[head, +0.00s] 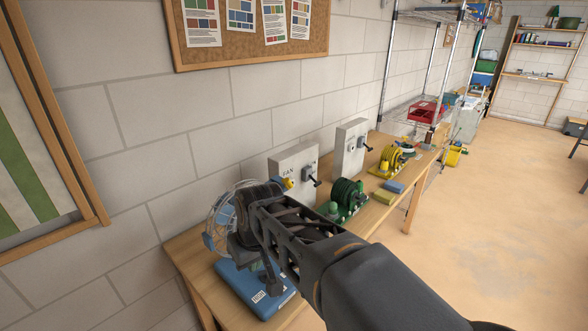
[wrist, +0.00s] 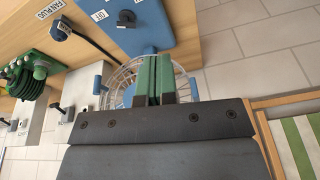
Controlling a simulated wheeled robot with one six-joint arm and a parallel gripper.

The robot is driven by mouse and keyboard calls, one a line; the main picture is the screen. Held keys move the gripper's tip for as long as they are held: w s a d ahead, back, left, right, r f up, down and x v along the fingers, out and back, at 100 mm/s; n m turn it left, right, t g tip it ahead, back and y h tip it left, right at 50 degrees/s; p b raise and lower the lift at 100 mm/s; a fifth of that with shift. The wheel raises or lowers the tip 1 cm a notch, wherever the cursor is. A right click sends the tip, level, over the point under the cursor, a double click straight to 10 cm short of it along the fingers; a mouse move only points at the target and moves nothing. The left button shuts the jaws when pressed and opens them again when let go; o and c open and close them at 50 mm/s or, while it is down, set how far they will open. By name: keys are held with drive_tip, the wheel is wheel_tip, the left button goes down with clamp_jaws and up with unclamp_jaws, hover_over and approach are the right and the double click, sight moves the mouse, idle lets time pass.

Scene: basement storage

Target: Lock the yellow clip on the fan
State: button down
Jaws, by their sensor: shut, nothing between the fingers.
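The fan (head: 219,217) stands at the near left end of the bench, with a round wire guard and a blue base (head: 255,288). My arm covers much of it in the head view. A small yellow piece (head: 289,184) shows beside the fan, in front of the grey FAN box (head: 291,163); I cannot tell whether it is the yellow clip. In the wrist view my gripper (wrist: 159,65) is shut and empty, its green fingers in front of the fan's wire guard (wrist: 122,82). The fan's blue base (wrist: 140,28) is above them; no yellow clip shows there.
The FAN box has a black lever (head: 313,181). Beyond it are a green reel (head: 346,197), a second grey box (head: 350,148), a yellow reel (head: 393,158) and two blocks. A black plug (wrist: 61,29) lies by the FAN PLUG label. The wall is close behind; open floor lies right.

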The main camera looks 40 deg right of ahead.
drive_tip(key=w+d+r+y+p, duration=0.1)
drive_tip(key=w+d+r+p, duration=0.2)
drive_tip(key=w+d+r, duration=0.4)
wheel_tip(320, 180, up, 6)
drive_tip(key=y+p, duration=0.2)
hover_over(288, 184)
drive_tip(key=s+a, duration=0.1)
drive_tip(key=a, duration=0.3)
drive_tip(key=d+r+n+y+p, duration=0.1)
drive_tip(key=d+r, duration=0.1)
drive_tip(key=d, duration=0.5)
drive_tip(key=d+r+n+y+p, duration=0.1)
drive_tip(key=d+r+n+p, duration=0.1)
drive_tip(key=d, duration=0.6)
drive_tip(key=shift+d+r, duration=0.3)
drive_tip(key=shift+r, duration=0.15)
drive_tip(key=shift+a+f, duration=0.1)
drive_tip(key=s+a+r+p+x, duration=0.1)
drive_tip(key=a+x, duration=0.1)
drive_tip(key=x, duration=1)
drive_tip(key=shift+a+f+p, duration=0.2)
drive_tip(key=shift+a+p, duration=0.1)
